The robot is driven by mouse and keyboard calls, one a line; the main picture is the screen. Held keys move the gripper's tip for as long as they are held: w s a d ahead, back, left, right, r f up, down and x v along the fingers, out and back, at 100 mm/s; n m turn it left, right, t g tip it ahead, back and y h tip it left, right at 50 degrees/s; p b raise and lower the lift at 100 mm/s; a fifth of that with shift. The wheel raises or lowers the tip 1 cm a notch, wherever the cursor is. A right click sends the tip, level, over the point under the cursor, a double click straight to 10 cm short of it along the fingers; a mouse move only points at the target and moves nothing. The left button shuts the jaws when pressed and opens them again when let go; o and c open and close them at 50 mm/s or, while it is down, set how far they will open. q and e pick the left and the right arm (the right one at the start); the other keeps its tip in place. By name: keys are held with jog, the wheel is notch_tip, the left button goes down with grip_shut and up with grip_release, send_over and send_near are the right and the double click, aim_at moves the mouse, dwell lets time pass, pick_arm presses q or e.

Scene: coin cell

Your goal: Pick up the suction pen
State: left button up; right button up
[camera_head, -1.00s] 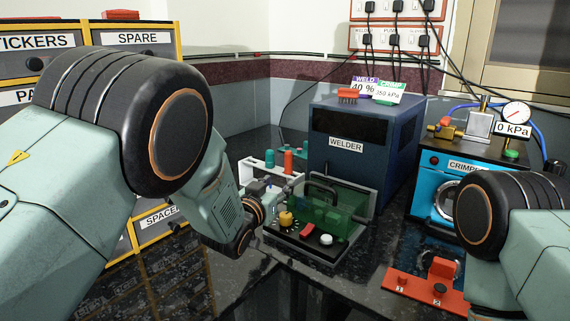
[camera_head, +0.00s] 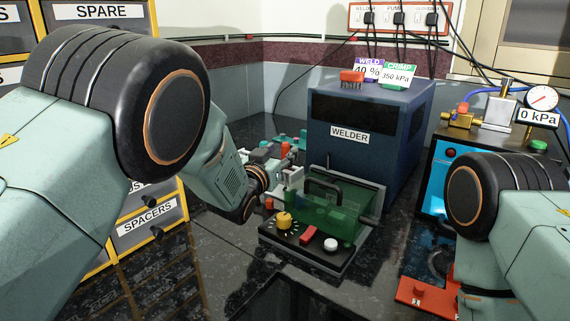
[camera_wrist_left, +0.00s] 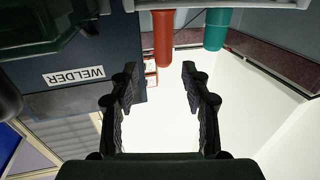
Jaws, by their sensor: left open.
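In the left wrist view a red cylindrical handle (camera_wrist_left: 163,38) and a teal one (camera_wrist_left: 217,28) sit in a pale rack (camera_wrist_left: 240,12). I cannot tell for sure which is the suction pen. My left gripper (camera_wrist_left: 160,82) is open and empty, its fingertips short of the red handle and roughly in line with it. The teal handle is off to the right. My right gripper is out of view.
The blue welder (camera_head: 365,165) stands close to the right of the left gripper. A green-covered fixture (camera_head: 335,215) with a yellow knob (camera_head: 284,220) is in front of it. The crimper (camera_head: 445,165) and a red base (camera_head: 415,292) are at right.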

aim_at(284, 147)
pick_arm(q)
jog(key=shift+w+a+f, duration=0.1)
jog(key=shift+w+f, duration=0.05)
jog(key=shift+w, duration=0.2)
jog(key=shift+w+b, duration=0.25)
jog(key=shift+b, duration=0.3)
jog(key=shift+b+x, duration=1.15)
jog(key=shift+x, duration=0.85)
jog(key=shift+s, duration=0.1)
jog(key=c, duration=0.8)
grip_shut()
